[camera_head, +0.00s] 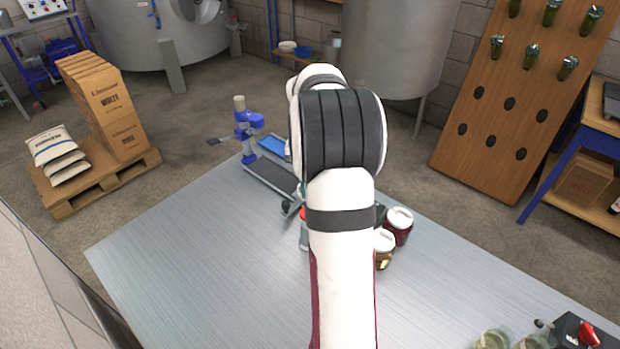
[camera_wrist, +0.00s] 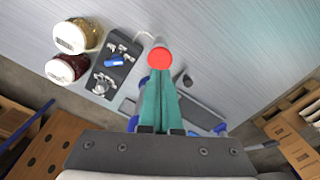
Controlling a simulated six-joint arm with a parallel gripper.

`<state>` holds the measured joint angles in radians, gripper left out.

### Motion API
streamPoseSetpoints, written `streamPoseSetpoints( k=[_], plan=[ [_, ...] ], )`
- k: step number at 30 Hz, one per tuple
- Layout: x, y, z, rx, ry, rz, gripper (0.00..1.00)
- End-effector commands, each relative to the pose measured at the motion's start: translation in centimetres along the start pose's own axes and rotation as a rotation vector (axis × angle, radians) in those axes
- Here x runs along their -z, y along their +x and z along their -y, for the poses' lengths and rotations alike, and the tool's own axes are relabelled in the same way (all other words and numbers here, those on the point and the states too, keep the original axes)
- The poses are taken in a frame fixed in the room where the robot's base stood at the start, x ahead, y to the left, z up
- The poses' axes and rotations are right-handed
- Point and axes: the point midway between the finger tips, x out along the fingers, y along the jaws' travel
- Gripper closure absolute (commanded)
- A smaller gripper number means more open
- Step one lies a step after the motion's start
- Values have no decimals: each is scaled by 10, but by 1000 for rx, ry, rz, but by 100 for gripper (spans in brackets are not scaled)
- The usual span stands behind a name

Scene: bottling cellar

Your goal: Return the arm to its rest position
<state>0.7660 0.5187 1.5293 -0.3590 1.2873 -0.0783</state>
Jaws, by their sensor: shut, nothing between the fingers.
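My gripper (camera_wrist: 160,75) shows in the wrist view as two teal fingers lying together, shut and empty. A bottle with a red cap (camera_wrist: 159,57) stands on the metal table at the fingertips in that view; I cannot tell whether they touch. In the head view my arm reaches out over the table (camera_head: 190,270) and hides the gripper. The red-capped bottle (camera_head: 304,230) shows only partly there, at the arm's left edge.
A red jar (camera_head: 398,226) and an amber jar (camera_head: 383,248) stand right of the arm. A dark tray (camera_wrist: 112,68) holds small metal parts. A blue bench device (camera_head: 248,122) stands at the far edge. Glassware (camera_head: 492,340) and a black box (camera_head: 575,330) are front right. The table's left is clear.

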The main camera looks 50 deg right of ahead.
Motion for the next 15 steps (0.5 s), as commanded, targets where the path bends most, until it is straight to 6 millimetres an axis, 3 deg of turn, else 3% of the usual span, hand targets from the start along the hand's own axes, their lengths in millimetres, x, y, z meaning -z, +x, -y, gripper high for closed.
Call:
streamPoseSetpoints(
  k=[5, 15],
  plan=[
    [0, -16, 0, -1, 0, 0, 100],
    [0, -18, 0, 0, 0, 1, 100]
  ],
)
